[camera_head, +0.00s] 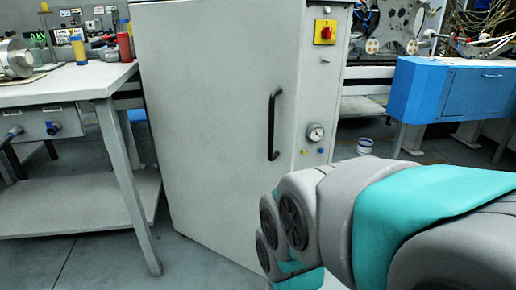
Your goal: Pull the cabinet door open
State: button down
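The cabinet is tall and light grey, and its door (210,120) faces me in the middle of the camera_head view. The door looks shut. A black vertical bar handle (272,125) is on the door's right side. My arm, grey and teal, reaches in from the lower right, in front of the cabinet's lower right part. My gripper is not visible; the visible arm links end at the bottom edge of the picture, below the handle and apart from it in the picture.
A white workbench (60,88) with a lower shelf stands close to the left of the cabinet. A blue cabinet (440,92) stands at the right. A red and yellow switch (325,32) and a gauge (316,132) are right of the door.

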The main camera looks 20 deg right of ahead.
aim_at(221, 79)
jog(key=l+u, duration=0.15)
jog(key=l, duration=0.6)
jog(key=k+l+u, duration=0.15)
jog(key=l, duration=0.55)
jog(key=i+l, duration=0.05)
